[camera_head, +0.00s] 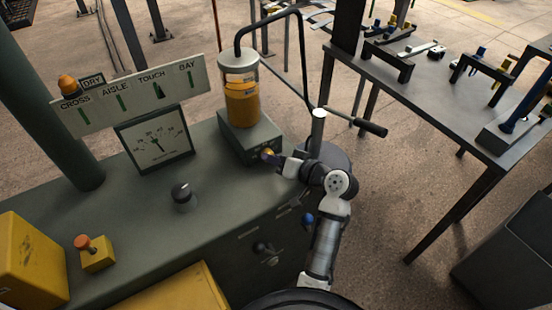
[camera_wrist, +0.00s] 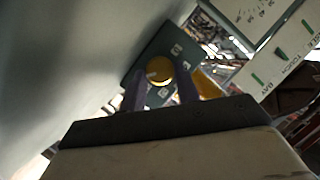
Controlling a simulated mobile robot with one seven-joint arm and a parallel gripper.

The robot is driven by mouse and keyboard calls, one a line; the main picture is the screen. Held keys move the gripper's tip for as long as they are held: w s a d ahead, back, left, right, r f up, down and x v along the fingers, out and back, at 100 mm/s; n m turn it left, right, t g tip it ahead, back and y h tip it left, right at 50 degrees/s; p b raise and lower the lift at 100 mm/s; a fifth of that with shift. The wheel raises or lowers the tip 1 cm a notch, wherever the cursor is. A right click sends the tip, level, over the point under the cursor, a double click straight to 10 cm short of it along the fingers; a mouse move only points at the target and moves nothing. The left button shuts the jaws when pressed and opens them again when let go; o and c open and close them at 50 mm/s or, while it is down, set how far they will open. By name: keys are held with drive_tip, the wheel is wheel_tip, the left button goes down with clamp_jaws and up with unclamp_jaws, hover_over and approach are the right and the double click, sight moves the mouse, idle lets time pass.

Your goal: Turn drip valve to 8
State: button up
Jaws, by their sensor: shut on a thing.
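The drip valve is a small yellow knob (camera_head: 268,153) on the front of the grey box under the oil reservoir (camera_head: 241,100). The wrist view shows the round yellow knob (camera_wrist: 160,69) on a dark green plate (camera_wrist: 147,53) with small white marks, too small and blurred to read. My gripper (camera_head: 272,156) reaches the knob from the right. In the wrist view, my gripper (camera_wrist: 160,85) has one dark finger on each side of the knob and is shut on it. The knob's setting cannot be read.
A pipe with a black-handled lever (camera_head: 370,127) rises beside my arm. A table of tools (camera_head: 430,95) stands at right.

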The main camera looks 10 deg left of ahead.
drive_tip(key=shift+s+a+n+t+h+b, duration=0.1)
drive_tip(key=shift+n+t+h+b, duration=0.3)
drive_tip(key=shift+n+b, duration=0.6)
drive_tip(key=shift+s+a+r+n+t+h+b, duration=0.1)
drive_tip(key=shift+n+t+h+b, duration=0.2)
drive_tip(key=shift+n+h+b, duration=0.6)
drive_tip(key=shift+r+b, duration=0.1)
drive_tip(key=shift+b, duration=0.25)
drive_tip(key=o, duration=1)
drive_tip(key=shift+c, duration=0.2)
drive_tip(key=b+v, duration=0.1)
drive_tip(key=v, duration=1.3)
drive_tip(key=shift+b, duration=0.35)
drive_tip(key=shift+f, duration=0.2)
